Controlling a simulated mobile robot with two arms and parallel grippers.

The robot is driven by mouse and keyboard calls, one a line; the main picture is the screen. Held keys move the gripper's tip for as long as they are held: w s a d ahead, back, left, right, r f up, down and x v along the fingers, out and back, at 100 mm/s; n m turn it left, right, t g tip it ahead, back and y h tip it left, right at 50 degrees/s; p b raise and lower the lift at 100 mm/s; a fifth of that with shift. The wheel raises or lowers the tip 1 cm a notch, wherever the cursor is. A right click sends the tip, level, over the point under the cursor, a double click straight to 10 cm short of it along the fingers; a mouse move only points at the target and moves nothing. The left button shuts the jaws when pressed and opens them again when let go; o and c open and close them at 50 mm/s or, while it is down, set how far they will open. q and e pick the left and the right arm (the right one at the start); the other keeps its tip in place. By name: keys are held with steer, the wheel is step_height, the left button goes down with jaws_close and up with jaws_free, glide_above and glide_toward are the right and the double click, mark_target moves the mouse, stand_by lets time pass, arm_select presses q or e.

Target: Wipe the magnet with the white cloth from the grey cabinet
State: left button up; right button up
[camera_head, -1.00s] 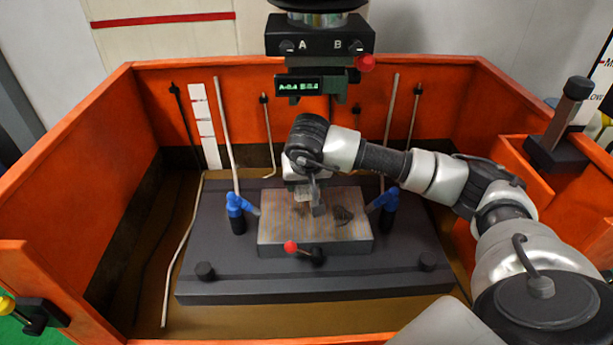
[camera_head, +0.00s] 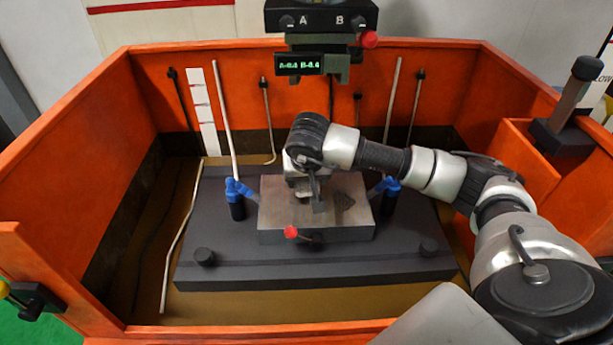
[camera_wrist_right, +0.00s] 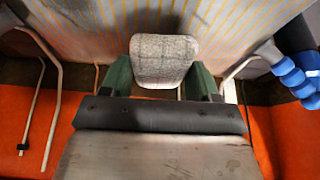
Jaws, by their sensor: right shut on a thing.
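The magnet (camera_head: 270,222) is a grey block with thin orange stripes and a red-knobbed lever (camera_head: 291,232) at its front. It sits on a dark raised plate in the orange tank. A dark smudge (camera_head: 345,201) shows on the right of its top. My right gripper (camera_head: 312,203) reaches down over the middle of the magnet top. In the right wrist view its green fingers (camera_wrist_right: 164,72) are shut on the wadded, greyish white cloth (camera_wrist_right: 162,48). The cloth is against or just above the striped surface (camera_wrist_right: 230,25); I cannot tell which. My left gripper is not in view.
Blue nozzles (camera_head: 236,190) (camera_head: 388,187) stand at both sides of the magnet. The machine head (camera_head: 320,18) hangs behind and above. Orange tank walls (camera_head: 75,140) surround the plate (camera_head: 300,268). Thin rods stand along the back wall.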

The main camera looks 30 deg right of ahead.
mark_target(307, 195)
steer(key=shift+f+b, duration=0.95)
steer(key=shift+f, duration=0.1)
steer(key=shift+s+a+r, duration=0.1)
steer(key=shift+s+a, duration=0.4)
steer(key=shift+s, duration=0.35)
steer(key=shift+s+a+r, duration=0.1)
steer(key=shift+s+a, duration=0.4)
steer(key=shift+s, duration=0.3)
steer(key=shift+s+a+f+b, duration=0.1)
steer(key=shift+s+a+b, duration=0.1)
steer(key=shift+s+a, duration=0.25)
steer(key=shift+s+a+f+b, duration=0.1)
steer(key=shift+s+a+b, duration=0.1)
steer(key=shift+s, duration=0.4)
steer(key=shift+s+a+f+b, duration=0.15)
steer(key=shift+s+a, duration=0.2)
steer(key=shift+s, duration=0.2)
steer(key=shift+d, duration=0.2)
